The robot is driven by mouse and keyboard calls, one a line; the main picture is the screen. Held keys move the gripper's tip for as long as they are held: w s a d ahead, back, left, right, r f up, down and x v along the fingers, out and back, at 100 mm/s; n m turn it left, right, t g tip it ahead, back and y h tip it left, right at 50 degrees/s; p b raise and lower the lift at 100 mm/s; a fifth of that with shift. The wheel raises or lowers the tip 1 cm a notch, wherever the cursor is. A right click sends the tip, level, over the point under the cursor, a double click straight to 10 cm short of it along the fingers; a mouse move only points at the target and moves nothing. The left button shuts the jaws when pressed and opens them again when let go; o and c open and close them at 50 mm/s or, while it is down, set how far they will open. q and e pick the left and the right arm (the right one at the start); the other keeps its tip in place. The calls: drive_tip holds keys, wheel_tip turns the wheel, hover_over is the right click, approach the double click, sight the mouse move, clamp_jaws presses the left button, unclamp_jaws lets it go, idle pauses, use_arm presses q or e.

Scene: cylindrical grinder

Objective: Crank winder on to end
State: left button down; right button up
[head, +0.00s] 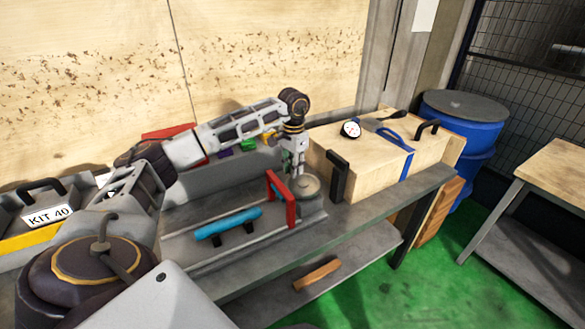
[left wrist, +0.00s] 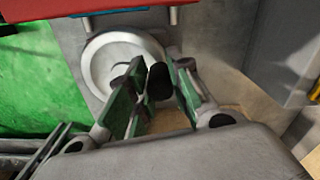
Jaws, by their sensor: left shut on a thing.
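The winder is a round pale metal wheel (head: 309,187) at the right end of a grey machine bed on the bench. In the left wrist view the wheel (left wrist: 97,62) lies flat just beyond my fingers. My left gripper (head: 296,171) points down at the wheel's far side. In the left wrist view the gripper (left wrist: 158,90) has its green-sided fingers closed around a dark knob (left wrist: 160,82), which seems to be the winder's crank handle. The fingers hide part of the knob and wheel. My right gripper is in neither view.
A red upright plate (head: 280,200) stands close beside the wheel, with a blue cylinder (head: 228,223) to its left. A wooden box (head: 385,155) with a dial stands to the right on the bench (head: 385,205). A blue drum (head: 480,140) stands behind.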

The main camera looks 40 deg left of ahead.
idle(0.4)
use_arm(q)
drive_tip(key=c, duration=1.3)
unclamp_jaws()
drive_tip(key=shift+o, duration=0.2)
wheel_tip(320, 180, up, 12)
